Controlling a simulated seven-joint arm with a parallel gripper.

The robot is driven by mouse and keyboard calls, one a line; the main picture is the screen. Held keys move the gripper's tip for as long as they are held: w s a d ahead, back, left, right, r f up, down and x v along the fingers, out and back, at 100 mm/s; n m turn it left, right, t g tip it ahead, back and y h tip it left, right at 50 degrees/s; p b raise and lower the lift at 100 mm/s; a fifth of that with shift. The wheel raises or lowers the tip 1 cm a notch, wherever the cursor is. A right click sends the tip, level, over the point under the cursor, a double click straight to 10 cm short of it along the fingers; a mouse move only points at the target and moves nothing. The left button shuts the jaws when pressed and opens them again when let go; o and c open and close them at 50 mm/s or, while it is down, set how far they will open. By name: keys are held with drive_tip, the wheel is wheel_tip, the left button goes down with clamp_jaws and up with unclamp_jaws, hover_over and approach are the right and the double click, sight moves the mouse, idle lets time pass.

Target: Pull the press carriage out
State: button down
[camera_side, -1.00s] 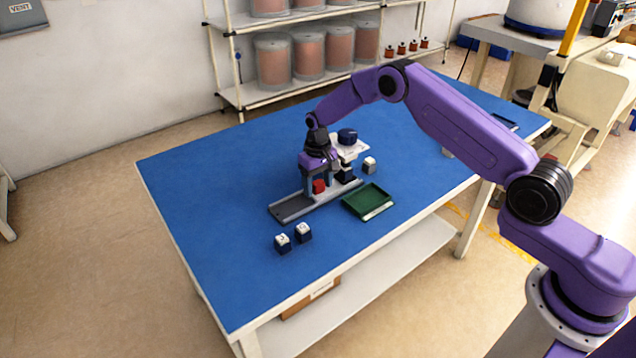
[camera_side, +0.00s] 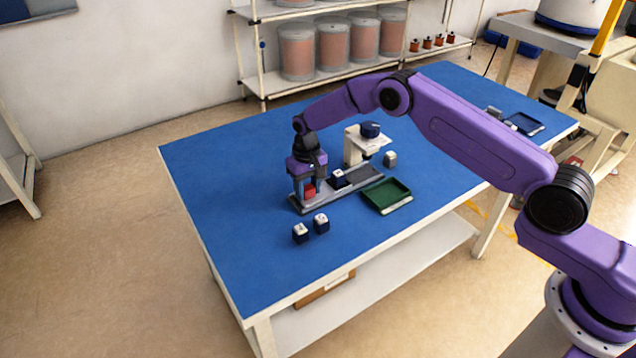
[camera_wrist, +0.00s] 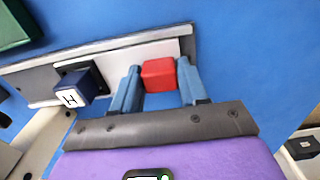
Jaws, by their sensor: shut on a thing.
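The press carriage is a flat plate (camera_wrist: 120,62) on a grey rail (camera_side: 368,173), and it carries a red block handle (camera_side: 309,191) and a dark blue block with a white marked top (camera_side: 338,178). My gripper (camera_side: 308,192) is shut on the red handle at the rail's near-left end. In the wrist view the two blue-grey fingers stand on either side of the red handle (camera_wrist: 158,75), and the blue block (camera_wrist: 80,88) sits to its left. The white press frame (camera_side: 355,146) with a dark blue knob (camera_side: 370,129) stands behind the rail, clear of the block.
A green tray (camera_side: 386,195) lies just right of the rail. Two dark blue blocks with white tops (camera_side: 310,227) stand in front, and another small block (camera_side: 390,159) stands beside the press. The blue table (camera_side: 225,180) is clear to the left.

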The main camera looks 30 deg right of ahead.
drive_tip(key=c, duration=0.7)
unclamp_jaws()
drive_tip(key=shift+a, duration=0.45)
drive_tip(key=shift+d, duration=0.15)
drive_tip(key=shift+r, duration=0.15)
drive_tip(key=shift+r, duration=8.6)
